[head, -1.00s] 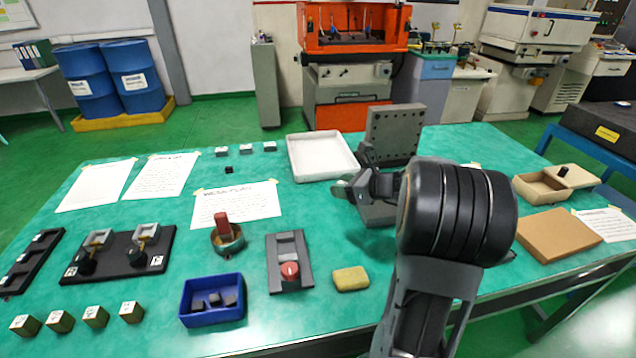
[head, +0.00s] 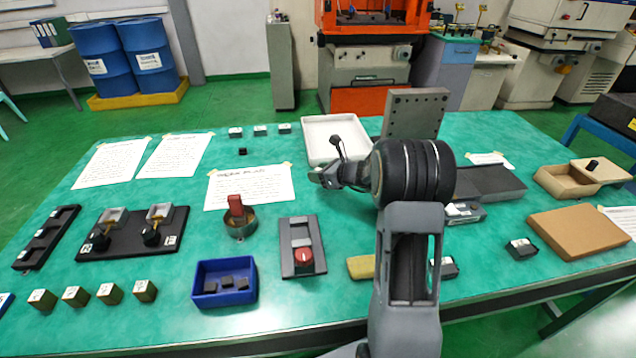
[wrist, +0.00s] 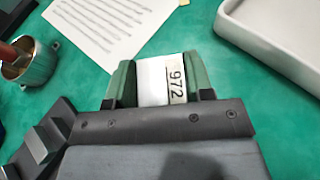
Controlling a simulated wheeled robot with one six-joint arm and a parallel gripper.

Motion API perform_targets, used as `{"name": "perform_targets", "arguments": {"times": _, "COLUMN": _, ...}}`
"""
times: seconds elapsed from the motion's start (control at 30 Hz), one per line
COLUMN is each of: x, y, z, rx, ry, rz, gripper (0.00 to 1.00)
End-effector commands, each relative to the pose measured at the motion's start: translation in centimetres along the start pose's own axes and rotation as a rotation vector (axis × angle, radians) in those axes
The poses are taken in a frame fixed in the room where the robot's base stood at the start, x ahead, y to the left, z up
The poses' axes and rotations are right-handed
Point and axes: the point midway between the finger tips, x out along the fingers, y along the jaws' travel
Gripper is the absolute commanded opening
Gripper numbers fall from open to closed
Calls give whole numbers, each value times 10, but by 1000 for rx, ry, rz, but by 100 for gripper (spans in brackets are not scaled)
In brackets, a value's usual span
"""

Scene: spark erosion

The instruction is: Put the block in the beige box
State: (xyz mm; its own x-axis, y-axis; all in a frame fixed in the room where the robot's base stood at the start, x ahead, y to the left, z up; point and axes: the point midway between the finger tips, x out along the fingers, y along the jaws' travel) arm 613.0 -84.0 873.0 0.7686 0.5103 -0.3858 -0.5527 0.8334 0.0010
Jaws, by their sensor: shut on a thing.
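My gripper (wrist: 163,82) is shut on a white block (wrist: 153,78) with a label reading 972, seen in the wrist view between the green-grey fingers. In the head view my gripper (head: 330,177) is above the table, just in front of the white tray. The block cannot be made out clearly there. The beige box (head: 556,185) stands at the right of the table, far from my gripper. A beige lid with a dark knob (head: 603,172) lies across its right part, and the left part shows open.
The white tray (head: 309,150) and an upright grey plate (head: 416,112) stand behind my arm. A brown flat board (head: 580,232) lies in front of the beige box. A small dark block (head: 520,248) sits left of it. A blue bin (head: 224,297) is front left.

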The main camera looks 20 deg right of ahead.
Motion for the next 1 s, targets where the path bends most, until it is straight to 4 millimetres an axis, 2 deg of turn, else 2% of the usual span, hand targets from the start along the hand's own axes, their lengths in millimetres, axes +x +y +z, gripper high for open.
{"name": "perform_targets", "arguments": {"times": 0.27, "x": 11, "y": -1, "z": -6, "rx": 0, "ry": -2, "rz": -1, "gripper": 0}}
{"name": "perform_targets", "arguments": {"times": 0.53, "x": 25, "y": -1, "z": -34, "rx": 0, "ry": -2, "rz": -1, "gripper": 0}}
{"name": "perform_targets", "arguments": {"times": 0.97, "x": 27, "y": -1, "z": -39, "rx": -1, "ry": -2, "rz": -1, "gripper": 0}}
{"name": "perform_targets", "arguments": {"times": 1.0, "x": 26, "y": -1, "z": -38, "rx": 0, "ry": 0, "rz": -1, "gripper": 52}}
